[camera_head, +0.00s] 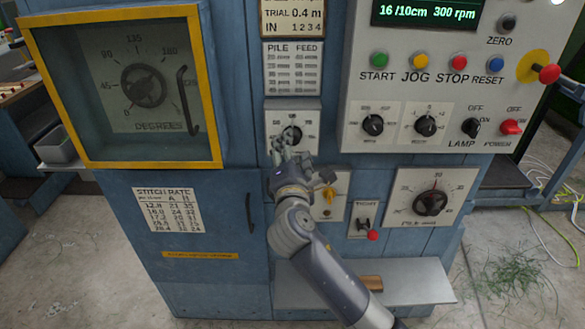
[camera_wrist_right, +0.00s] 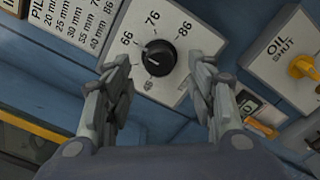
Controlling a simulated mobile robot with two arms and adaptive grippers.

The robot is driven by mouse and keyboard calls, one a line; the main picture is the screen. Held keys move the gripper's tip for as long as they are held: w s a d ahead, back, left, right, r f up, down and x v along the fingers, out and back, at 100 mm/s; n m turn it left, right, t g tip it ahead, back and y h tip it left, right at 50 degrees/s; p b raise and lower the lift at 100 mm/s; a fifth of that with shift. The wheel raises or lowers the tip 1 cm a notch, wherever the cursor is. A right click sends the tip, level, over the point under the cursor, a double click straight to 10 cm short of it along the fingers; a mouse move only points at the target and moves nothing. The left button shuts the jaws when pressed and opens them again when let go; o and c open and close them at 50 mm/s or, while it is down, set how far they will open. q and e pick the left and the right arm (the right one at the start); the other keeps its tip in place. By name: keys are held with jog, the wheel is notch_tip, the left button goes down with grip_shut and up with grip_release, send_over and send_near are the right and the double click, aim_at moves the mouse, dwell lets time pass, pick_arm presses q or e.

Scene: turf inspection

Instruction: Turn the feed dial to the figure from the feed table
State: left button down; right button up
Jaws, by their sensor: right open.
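The feed dial (camera_head: 293,134) is a small black knob on a white plate, below the pile and feed table (camera_head: 292,70). In the right wrist view the dial (camera_wrist_right: 159,57) shows the figures 66, 76 and 86 around it; its pale mark seems to point to the lower left there. My right gripper (camera_head: 290,156) is at the dial's plate. In the wrist view its two fingers (camera_wrist_right: 160,72) are apart, one on each side of the knob, with gaps to it. The table (camera_wrist_right: 72,22) is cut off there, showing pile sizes in mm. My left gripper is not in view.
A yellow oil knob (camera_head: 329,194) sits just right of my right wrist. A yellow-framed degrees window (camera_head: 215,90) with a handle is to the left. The control panel (camera_head: 350,90) with buttons and knobs projects at the right. A shelf (camera_head: 415,282) is below.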

jog(key=s, duration=0.7)
jog(key=shift+s, duration=0.35)
jog(key=s+d+f+m+g, duration=0.1)
jog(key=d+f+m+g, duration=0.25)
jog(key=f, duration=1.45)
jog(key=s+d+f+m+g, duration=0.15)
jog(key=f+g, duration=0.25)
jog(key=f, duration=1.3)
jog(key=s+d+f+m+g+b, duration=0.1)
jog(key=s+d+f+m+g, duration=0.15)
jog(key=s+f, duration=0.6)
jog(key=s+d+f+m+g, duration=0.1)
jog(key=s+d+f+m, duration=0.35)
jog(key=f, duration=0.75)
jog(key=s+d+f+m+g, duration=0.2)
jog(key=s+d+f+m, duration=0.1)
jog(key=s, duration=0.9)
jog(key=s+d+f+m+g, duration=0.2)
jog(key=s+d+f+m, duration=0.2)
jog(key=s+f, duration=0.4)
jog(key=s+d+f+m+g+b, duration=0.1)
jog(key=s+f, duration=0.5)
jog(key=s, duration=1)
jog(key=d+m+g, duration=0.1)
jog(key=d+m, duration=0.1)
jog(key=d, duration=0.1)
jog(key=shift+s+d+m, duration=0.15)
jog(key=shift+d+m, duration=0.15)
